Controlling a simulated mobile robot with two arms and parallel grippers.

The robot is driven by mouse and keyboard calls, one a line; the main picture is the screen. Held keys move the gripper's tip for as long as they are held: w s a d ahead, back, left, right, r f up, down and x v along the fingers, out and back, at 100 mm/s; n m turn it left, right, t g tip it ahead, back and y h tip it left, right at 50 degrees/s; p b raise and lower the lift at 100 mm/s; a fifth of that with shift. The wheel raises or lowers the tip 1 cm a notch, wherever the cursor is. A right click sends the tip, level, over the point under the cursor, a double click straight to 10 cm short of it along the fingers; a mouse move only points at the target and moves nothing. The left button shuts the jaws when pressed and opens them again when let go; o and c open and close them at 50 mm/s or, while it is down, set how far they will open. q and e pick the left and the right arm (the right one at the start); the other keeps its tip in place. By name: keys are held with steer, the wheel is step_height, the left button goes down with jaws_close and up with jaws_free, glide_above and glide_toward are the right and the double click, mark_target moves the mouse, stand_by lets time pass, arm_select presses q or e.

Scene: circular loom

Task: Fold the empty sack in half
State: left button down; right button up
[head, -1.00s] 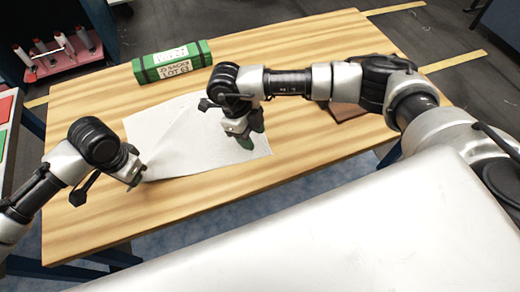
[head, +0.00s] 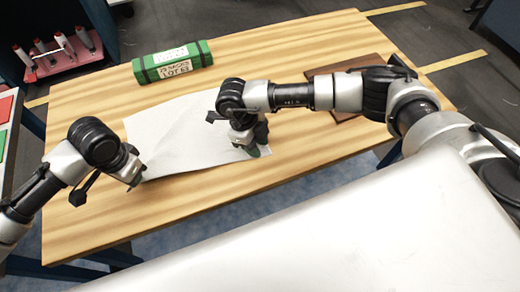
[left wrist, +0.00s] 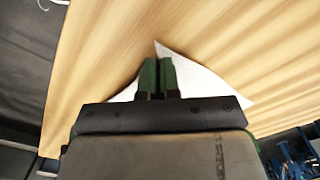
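The empty white sack (head: 185,135) lies spread on the wooden table, with a faint crease running from its near left corner. My left gripper (head: 136,182) is at that corner. In the left wrist view its green fingers (left wrist: 157,76) are together, with white sack (left wrist: 205,85) showing on both sides of them; they look shut on the sack's edge. My right gripper (head: 258,145) is low over the sack's near right corner, fingers pointing down. Its green fingers appear apart, and I see no cloth gripped between them. The right wrist hides part of the sack's right side.
A green strapped bundle with white labels (head: 173,62) lies at the table's back. A brown flat board (head: 350,72) lies at the right, partly under my right arm. A pink rack with spools (head: 57,55) stands beyond the table. The table's front left (head: 90,235) is bare.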

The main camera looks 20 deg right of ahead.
steer(key=shift+f, duration=0.1)
jaws_close()
steer(key=shift+d, duration=0.1)
steer(key=shift+r, duration=2.55)
